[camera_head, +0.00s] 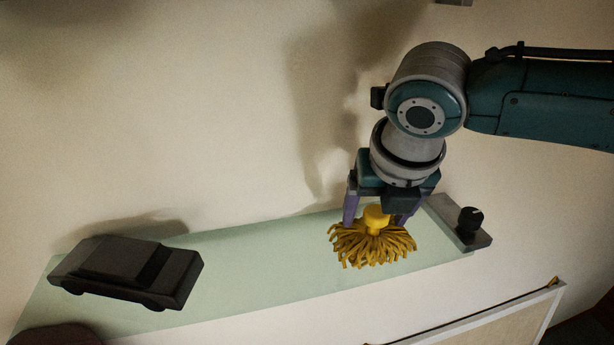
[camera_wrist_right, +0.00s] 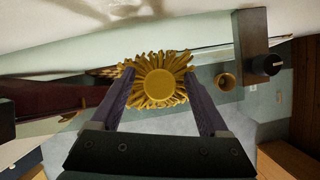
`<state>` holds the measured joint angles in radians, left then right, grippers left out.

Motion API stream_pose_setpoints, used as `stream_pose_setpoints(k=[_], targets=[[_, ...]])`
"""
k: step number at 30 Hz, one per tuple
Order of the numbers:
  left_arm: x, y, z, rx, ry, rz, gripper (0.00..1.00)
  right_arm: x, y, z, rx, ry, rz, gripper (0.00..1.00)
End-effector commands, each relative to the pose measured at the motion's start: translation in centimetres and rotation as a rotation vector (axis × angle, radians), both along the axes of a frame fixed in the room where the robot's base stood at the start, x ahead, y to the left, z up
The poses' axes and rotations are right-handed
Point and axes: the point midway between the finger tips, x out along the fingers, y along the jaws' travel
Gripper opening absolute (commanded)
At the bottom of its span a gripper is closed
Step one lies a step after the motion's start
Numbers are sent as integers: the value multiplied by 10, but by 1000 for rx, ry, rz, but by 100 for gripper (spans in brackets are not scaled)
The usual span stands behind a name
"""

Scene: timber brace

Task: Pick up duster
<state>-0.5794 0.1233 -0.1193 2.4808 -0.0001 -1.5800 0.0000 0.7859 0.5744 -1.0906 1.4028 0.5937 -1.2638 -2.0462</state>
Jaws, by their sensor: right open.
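The duster (camera_head: 373,243), with a yellow handle and a mop of golden-brown strands, stands strands-down on the pale green shelf (camera_head: 265,262) in the head view. It also shows in the right wrist view (camera_wrist_right: 159,88), handle end toward the camera, strands spread around it. My right gripper (camera_head: 376,217) is above the duster, pointing down and open. Its two purple fingers are on either side of the yellow handle. I cannot tell whether either finger touches it. My left gripper is not in view.
A dark model car (camera_head: 128,271) sits on the shelf's left part. A grey block with a black knob (camera_head: 470,220) is at its right end. A pale wall (camera_head: 200,120) rises behind. A framed panel (camera_head: 490,318) is at the lower right. The shelf between car and duster is clear.

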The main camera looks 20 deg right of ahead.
Motion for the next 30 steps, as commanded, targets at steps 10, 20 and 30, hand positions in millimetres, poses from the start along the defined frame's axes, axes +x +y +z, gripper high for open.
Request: stream_pose_setpoints(k=[10,20,30], targets=[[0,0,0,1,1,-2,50,0,0,0,0,0,-1,56],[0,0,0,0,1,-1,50,0,0,0,0,0,-1,19],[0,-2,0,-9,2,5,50,0,0,1,1,0,-1,0]])
